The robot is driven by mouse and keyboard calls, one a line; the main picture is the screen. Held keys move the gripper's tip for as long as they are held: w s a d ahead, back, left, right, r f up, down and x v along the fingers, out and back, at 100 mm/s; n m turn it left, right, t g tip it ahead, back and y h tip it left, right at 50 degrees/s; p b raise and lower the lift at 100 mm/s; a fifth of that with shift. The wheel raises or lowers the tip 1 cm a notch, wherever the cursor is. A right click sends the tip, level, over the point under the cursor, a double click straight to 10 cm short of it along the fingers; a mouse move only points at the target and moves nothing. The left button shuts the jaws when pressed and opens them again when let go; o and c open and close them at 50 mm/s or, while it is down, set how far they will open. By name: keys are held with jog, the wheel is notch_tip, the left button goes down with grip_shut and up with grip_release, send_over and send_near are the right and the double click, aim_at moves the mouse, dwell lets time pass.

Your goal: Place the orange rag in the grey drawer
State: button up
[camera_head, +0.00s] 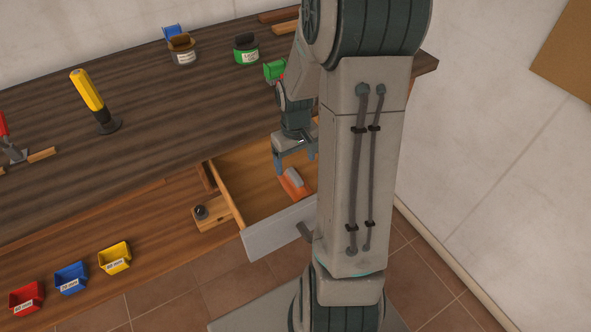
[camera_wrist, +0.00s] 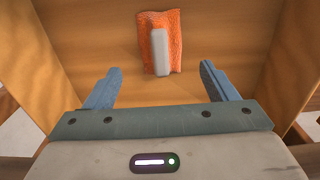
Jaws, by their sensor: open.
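The grey-fronted drawer (camera_head: 277,231) is pulled open under the right end of the workbench. The orange rag (camera_head: 301,192) lies on the wooden floor inside the drawer; my arm hides part of the drawer's right side. In the wrist view the orange rag (camera_wrist: 174,24) lies flat, with a grey oblong block (camera_wrist: 160,52) on top of it. My gripper (camera_head: 294,165) is above the drawer, pointing down. Its fingers (camera_wrist: 160,82) are apart with nothing between them, and the rag is in front of them, apart from the fingertips.
The wooden bench top (camera_head: 150,150) holds a yellow-handled tool (camera_head: 89,92), a green-labelled container (camera_head: 246,48) and a brown container (camera_head: 182,48). Red, blue (camera_head: 71,278) and yellow bins stand on the lower shelf. A wooden block with a dark knob (camera_head: 203,213) is left of the drawer.

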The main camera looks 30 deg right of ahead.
aim_at(296, 176)
jog(key=s+a+r+t, duration=0.2)
jog(key=s+a+r, duration=1)
jog(key=r, duration=0.3)
jog(key=shift+s+a+r+m+t, duration=0.15)
jog(key=shift+s+r+m+t, duration=0.15)
jog(key=shift+s+r, duration=0.1)
dwell(0.5)
